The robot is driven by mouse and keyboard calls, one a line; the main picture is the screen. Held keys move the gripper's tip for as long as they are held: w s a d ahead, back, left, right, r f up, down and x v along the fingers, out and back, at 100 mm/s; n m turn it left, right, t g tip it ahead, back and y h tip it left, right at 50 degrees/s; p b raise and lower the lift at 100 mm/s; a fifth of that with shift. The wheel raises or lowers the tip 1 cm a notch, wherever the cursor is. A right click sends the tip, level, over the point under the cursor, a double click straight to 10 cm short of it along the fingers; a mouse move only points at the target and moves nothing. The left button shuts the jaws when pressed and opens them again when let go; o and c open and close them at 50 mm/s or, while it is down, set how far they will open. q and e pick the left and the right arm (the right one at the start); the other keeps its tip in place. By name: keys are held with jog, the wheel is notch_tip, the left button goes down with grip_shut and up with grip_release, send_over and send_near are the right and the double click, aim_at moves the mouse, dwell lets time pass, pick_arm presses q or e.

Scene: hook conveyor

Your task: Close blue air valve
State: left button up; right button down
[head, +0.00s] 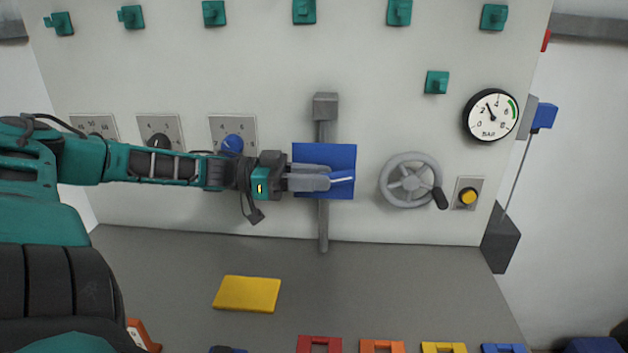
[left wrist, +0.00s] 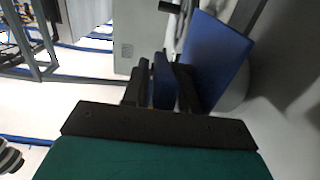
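The blue air valve (head: 343,158) shows as a square blue plate in front of a vertical grey pipe on the panel. In the left wrist view its plate (left wrist: 215,60) stands to the right, and a blue handle piece (left wrist: 163,80) sits between the dark fingers. My left gripper (head: 318,180) reaches in from the left, in front of the plate. Its fingers (left wrist: 163,92) lie on both sides of the handle piece with no clear gap, so it looks shut on it. The fingers hide part of the plate. My right gripper is not in view.
A grey handwheel (head: 409,181), a yellow button (head: 467,196) and a pressure gauge (head: 491,115) are right of the valve. Dials, one with a blue knob (head: 232,145), are on the left. Teal hooks (head: 304,11) line the top. A yellow block (head: 247,294) lies on the grey surface.

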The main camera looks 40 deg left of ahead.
pick_arm(q)
jog(key=shift+c, duration=0.2)
grip_shut()
jog(key=g+y+p, duration=0.1)
jog(key=p, duration=0.2)
jog(key=shift+r+y+p, duration=0.3)
jog(key=shift+r+p, duration=0.1)
jog(key=shift+d+g+p, duration=0.1)
jog(key=shift+g+p, duration=0.2)
jog(key=shift+g, duration=0.1)
jog(key=shift+f+y, duration=0.25)
jog(key=shift+y, duration=0.15)
jog(key=shift+o, duration=0.2)
grip_release()
